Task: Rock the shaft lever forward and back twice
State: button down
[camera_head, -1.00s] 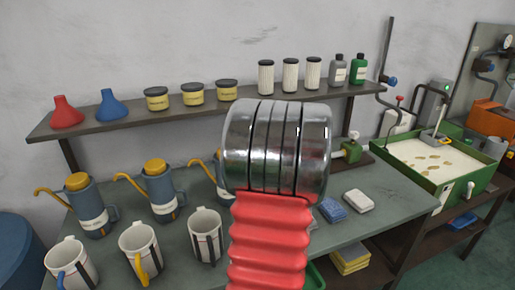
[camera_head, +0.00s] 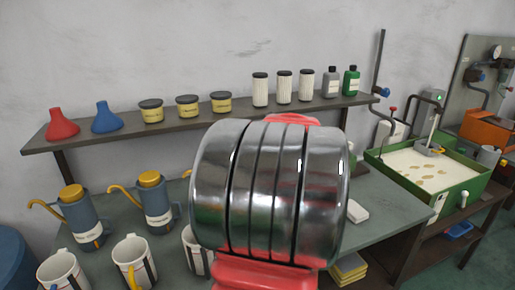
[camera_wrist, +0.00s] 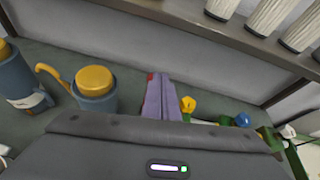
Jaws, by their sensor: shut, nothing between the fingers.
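I cannot surely tell which part is the shaft lever. In the head view, a small red-topped handle (camera_head: 393,111) stands behind the green tray machine (camera_head: 466,186) at the right. In the wrist view, my gripper (camera_wrist: 157,80) shows as two purplish fingers, shut together and empty. A small yellow knob (camera_wrist: 188,104) appears just right of the fingers, apart from them as far as the picture shows. A blue knob (camera_wrist: 242,119) is farther right, beside green hardware. In the head view, my metal and red arm covers the middle of the bench, and my fingers are hidden.
Blue cans with yellow lids (camera_head: 152,200) and white mugs (camera_head: 129,262) crowd the left of the bench (camera_head: 385,212). The wall shelf (camera_head: 180,127) carries funnels, tins, filters and bottles. A tall grey pole (camera_head: 381,60) rises at its right end.

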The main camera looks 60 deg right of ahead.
jog(key=c, duration=2.5)
grip_release()
